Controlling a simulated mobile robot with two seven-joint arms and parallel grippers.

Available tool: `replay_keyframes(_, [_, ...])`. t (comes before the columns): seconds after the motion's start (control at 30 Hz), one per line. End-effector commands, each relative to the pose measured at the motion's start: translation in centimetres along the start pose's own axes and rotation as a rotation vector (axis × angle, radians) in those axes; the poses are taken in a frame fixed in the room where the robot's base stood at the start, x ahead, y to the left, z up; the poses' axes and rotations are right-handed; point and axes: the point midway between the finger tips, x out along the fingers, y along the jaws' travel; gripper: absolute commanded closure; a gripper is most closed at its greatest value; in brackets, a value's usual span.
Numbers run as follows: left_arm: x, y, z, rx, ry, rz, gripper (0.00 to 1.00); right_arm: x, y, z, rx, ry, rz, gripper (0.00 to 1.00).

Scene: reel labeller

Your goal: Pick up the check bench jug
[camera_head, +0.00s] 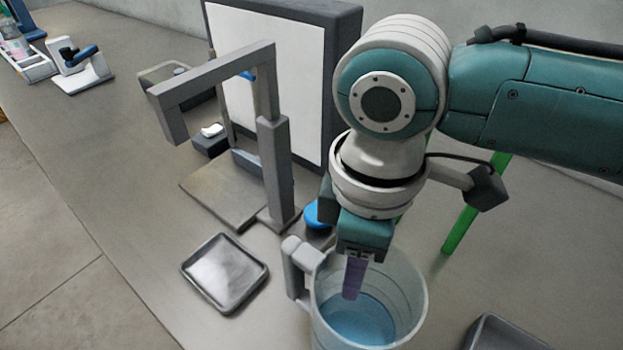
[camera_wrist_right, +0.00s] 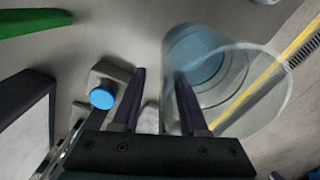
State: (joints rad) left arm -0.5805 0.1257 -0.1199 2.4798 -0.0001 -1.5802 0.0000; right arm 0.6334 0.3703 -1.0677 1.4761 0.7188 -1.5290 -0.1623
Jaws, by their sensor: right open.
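The jug (camera_head: 405,325) is a clear, upright vessel with blue liquid in it and a grey handle (camera_head: 295,270) on its left side. It stands on the bench at the bottom of the head view and also shows in the right wrist view (camera_wrist_right: 262,75). My right gripper (camera_head: 353,278) points down at the jug's mouth. In the wrist view the right gripper (camera_wrist_right: 163,95) is open: one purple finger overlaps the jug's opening, the other is outside its wall. I cannot tell whether either finger touches it. My left gripper is not in view.
A grey shallow tray (camera_head: 225,272) lies left of the jug. Behind it stand a grey frame (camera_head: 275,170) and a white panel with dark edges (camera_head: 265,70). A blue button (camera_wrist_right: 102,97) sits close to the jug. Another tray (camera_head: 505,335) is at bottom right.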

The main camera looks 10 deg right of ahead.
Motion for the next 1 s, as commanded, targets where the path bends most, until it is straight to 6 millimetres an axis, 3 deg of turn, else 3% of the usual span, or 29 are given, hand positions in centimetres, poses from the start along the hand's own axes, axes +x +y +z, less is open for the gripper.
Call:
replay_keyframes(0.03, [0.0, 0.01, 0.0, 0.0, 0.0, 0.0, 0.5, -0.02, -0.01, 0.0, 0.0, 0.0, 0.0, 0.6])
replay_keyframes(0.4, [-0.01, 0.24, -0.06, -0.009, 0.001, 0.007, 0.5, -0.04, 0.0, 0.01, 0.001, 0.0, 0.0, 1.0])
replay_keyframes(1.0, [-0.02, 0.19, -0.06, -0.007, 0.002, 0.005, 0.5, -0.06, 0.02, 0.0, 0.001, 0.0, 0.001, 1.0])
